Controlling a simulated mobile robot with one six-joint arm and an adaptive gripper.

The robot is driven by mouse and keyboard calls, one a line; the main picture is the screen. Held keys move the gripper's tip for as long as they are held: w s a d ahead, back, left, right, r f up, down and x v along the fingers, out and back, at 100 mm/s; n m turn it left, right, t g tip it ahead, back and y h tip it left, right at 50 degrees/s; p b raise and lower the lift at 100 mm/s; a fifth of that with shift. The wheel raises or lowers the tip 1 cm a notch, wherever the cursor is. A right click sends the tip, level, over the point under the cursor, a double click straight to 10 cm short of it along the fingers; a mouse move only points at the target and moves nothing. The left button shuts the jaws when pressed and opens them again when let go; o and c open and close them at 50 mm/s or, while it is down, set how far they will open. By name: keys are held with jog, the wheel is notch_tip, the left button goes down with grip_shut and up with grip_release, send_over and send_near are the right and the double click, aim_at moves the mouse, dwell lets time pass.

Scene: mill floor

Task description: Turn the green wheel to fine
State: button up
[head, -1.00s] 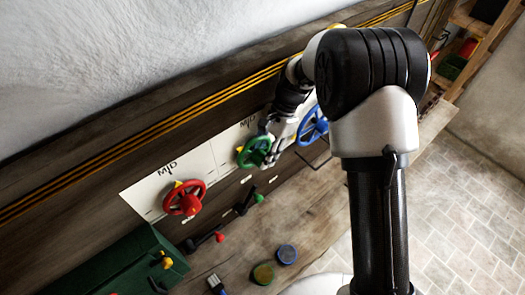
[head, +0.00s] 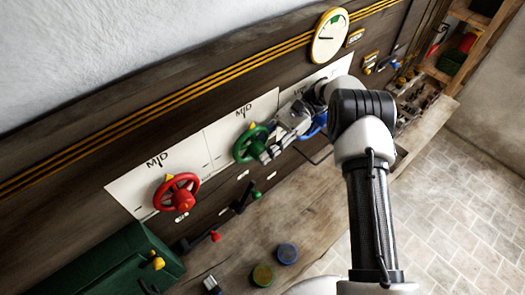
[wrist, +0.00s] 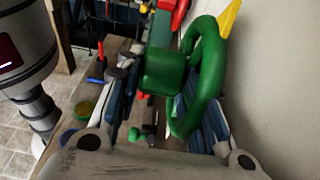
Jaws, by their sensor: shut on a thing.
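The green wheel (head: 249,144) is mounted on the wooden wall panel, in front of a white plate marked MID. Its yellow pointer (head: 252,125) stands at the top of the wheel, near the MID mark. My gripper (head: 267,151) reaches in from the right and is shut on the wheel's rim. In the wrist view the green wheel (wrist: 208,75) lies between my fingers, with its hub to the left and the yellow pointer at upper right. The fingertips are partly hidden. I cannot read a "fine" mark.
A red wheel (head: 177,193) with its own MID plate is to the left. A blue wheel (head: 316,125) sits partly behind my arm. Below are a green-knobbed lever (head: 246,195) and a red-knobbed lever (head: 205,239). Round tins (head: 287,253) stand on the bench. A gauge (head: 330,37) hangs above.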

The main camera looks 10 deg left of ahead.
jog(key=shift+f+g+y+b, duration=0.15)
jog(key=shift+g+y+b, duration=0.25)
jog(key=shift+b, duration=0.1)
jog(key=o, duration=0.8)
